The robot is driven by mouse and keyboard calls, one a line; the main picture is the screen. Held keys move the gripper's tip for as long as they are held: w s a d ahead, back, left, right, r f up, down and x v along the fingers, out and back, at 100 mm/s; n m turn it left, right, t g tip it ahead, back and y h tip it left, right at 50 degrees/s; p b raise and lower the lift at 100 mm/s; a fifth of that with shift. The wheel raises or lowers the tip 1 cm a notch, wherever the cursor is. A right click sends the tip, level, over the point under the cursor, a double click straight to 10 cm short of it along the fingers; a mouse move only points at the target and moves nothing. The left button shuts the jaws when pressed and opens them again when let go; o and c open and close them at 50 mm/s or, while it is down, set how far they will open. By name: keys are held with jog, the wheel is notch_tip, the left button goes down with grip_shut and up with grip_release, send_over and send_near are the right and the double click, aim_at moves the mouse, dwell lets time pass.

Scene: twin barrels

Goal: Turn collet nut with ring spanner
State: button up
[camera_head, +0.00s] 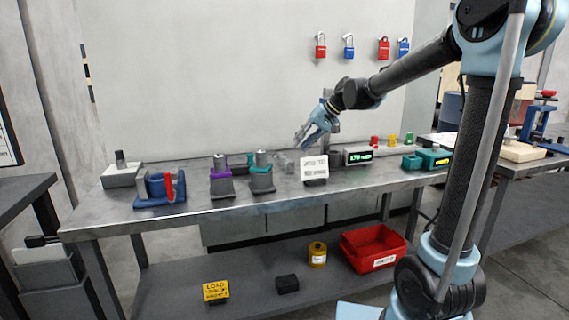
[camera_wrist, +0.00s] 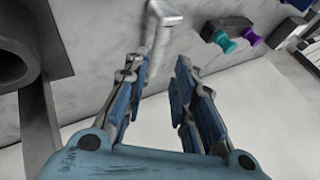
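Two grey barrels stand side by side on the steel bench, one with a purple collar (camera_head: 221,173) and one with a teal collar (camera_head: 261,168). The teal-collared barrel (camera_wrist: 222,38) and the purple-collared barrel (camera_wrist: 250,35) also show at the upper right of the wrist view. I cannot tell which part is the collet nut. My gripper (camera_head: 303,138) is above the bench, right of the barrels. In the wrist view my gripper (camera_wrist: 160,66) is open and empty. A pale grey metal piece (camera_wrist: 163,18) with a shaft lies beyond the fingers; I cannot tell whether it is the spanner.
A white sign (camera_head: 314,168) and a display box (camera_head: 357,156) stand right of the barrels. A blue-and-red fixture (camera_head: 160,190) is at the left. A dark tube (camera_wrist: 15,45) is close to my gripper. The bench's front strip (camera_head: 330,194) is clear.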

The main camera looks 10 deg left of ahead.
aim_at(282, 158)
jog(key=x, duration=0.4)
jog(key=shift+a+f, duration=0.1)
jog(key=shift+f, duration=0.05)
jog(key=shift+w+x, duration=0.15)
jog(key=shift+x, duration=1.15)
jog(key=shift+w+x, duration=0.2)
jog(key=shift+x, duration=1.1)
grip_shut()
